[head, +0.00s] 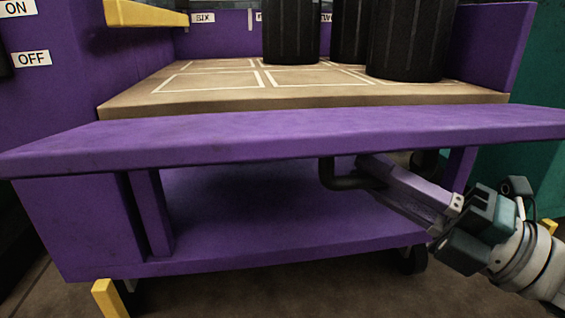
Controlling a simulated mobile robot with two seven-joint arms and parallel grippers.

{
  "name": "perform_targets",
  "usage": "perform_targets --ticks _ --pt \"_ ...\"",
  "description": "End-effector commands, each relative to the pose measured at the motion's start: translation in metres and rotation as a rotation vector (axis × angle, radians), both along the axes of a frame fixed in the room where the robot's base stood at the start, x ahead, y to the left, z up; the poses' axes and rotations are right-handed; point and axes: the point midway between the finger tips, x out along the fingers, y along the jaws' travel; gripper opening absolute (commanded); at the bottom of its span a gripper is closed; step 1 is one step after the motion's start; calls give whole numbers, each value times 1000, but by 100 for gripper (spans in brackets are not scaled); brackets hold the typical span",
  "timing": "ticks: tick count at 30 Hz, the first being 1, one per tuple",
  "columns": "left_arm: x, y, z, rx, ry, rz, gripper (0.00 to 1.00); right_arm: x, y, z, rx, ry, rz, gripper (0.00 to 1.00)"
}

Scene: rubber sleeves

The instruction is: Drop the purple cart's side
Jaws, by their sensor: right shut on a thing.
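The purple cart's side (290,136) is a long purple panel. It lies nearly flat, out from the front edge of the cart's tan deck (300,100), with its near edge facing me. A black bent handle (334,178) hangs from the panel's underside. My right gripper (378,176) reaches in from the right under the panel and is shut on this handle. The handle's far end is hidden by the gripper. My left gripper is out of view.
Black rubber sleeves (291,32) stand upright on the deck's white-outlined squares. Below the panel is an open purple shelf (260,215). A yellow foot (109,298) stands at lower left, and a teal surface (545,110) is at right.

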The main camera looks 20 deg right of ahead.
Motion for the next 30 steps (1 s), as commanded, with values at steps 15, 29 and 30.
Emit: perform_targets --ticks 15,29,30 --pt "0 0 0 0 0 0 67 0 0 1 1 -3 3 50" --pt "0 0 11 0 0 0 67 -23 -15 -4 0 1 0 50" --pt "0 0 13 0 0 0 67 -30 -21 -7 0 2 -1 50"
